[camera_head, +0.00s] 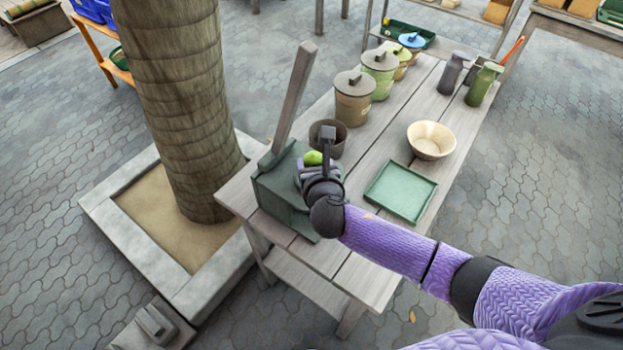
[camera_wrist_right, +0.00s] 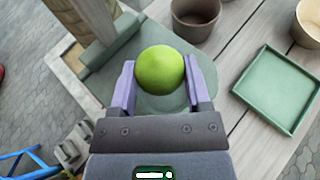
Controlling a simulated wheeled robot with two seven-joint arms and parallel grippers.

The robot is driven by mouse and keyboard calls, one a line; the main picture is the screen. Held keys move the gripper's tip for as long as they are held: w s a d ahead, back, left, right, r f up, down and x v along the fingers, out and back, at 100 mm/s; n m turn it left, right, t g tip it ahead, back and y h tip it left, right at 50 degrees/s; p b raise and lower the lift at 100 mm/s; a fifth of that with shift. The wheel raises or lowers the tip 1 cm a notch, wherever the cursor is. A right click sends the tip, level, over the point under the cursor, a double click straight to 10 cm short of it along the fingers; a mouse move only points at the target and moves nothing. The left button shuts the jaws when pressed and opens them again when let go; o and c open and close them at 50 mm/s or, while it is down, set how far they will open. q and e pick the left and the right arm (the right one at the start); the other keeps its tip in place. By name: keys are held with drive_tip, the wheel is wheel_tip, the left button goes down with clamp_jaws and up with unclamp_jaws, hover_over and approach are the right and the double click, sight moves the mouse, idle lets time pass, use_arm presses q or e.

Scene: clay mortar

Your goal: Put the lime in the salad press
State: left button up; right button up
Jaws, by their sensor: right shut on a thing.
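The green lime (camera_wrist_right: 160,68) sits between the two fingers of my right gripper (camera_wrist_right: 158,85), which is shut on it; the lime also shows in the head view (camera_head: 312,158). My right gripper, in the head view (camera_head: 318,166), is over the salad press (camera_head: 280,198), a green box-like body with a long grey lever (camera_head: 296,95) raised up. In the wrist view the press (camera_wrist_right: 118,62) lies below and behind the lime. The gripper and lime hide part of the press, so I cannot tell whether the lime touches it. My left gripper is not in view.
On the wooden table (camera_head: 385,138) a brown pot (camera_head: 328,133) stands close behind the press. A green tray (camera_head: 400,192) and a cream bowl (camera_head: 431,140) lie to the right. Lidded jars (camera_head: 353,100) and two bottles (camera_head: 480,85) stand farther back. A tree trunk (camera_head: 180,100) rises left of the table.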

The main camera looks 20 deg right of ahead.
wheel_tip(320, 180, down, 4)
drive_tip(key=shift+r+b, duration=0.15)
drive_tip(key=shift+b, duration=0.8)
drive_tip(key=shift+r, duration=0.15)
drive_tip(key=shift+f, duration=0.2)
drive_tip(key=o, duration=1)
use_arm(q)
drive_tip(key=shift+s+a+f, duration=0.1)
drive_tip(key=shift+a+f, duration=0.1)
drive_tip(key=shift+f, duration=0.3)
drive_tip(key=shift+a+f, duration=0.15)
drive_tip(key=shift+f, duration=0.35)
use_arm(e)
drive_tip(key=shift+r, duration=0.15)
drive_tip(key=shift+s+r+p, duration=0.25)
drive_tip(key=shift+p, duration=0.2)
use_arm(q)
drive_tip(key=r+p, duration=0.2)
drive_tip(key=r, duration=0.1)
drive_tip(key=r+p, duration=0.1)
drive_tip(key=p, duration=0.1)
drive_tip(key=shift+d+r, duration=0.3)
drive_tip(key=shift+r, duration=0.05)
use_arm(e)
drive_tip(key=v, duration=1.1)
drive_tip(key=shift+s, duration=0.25)
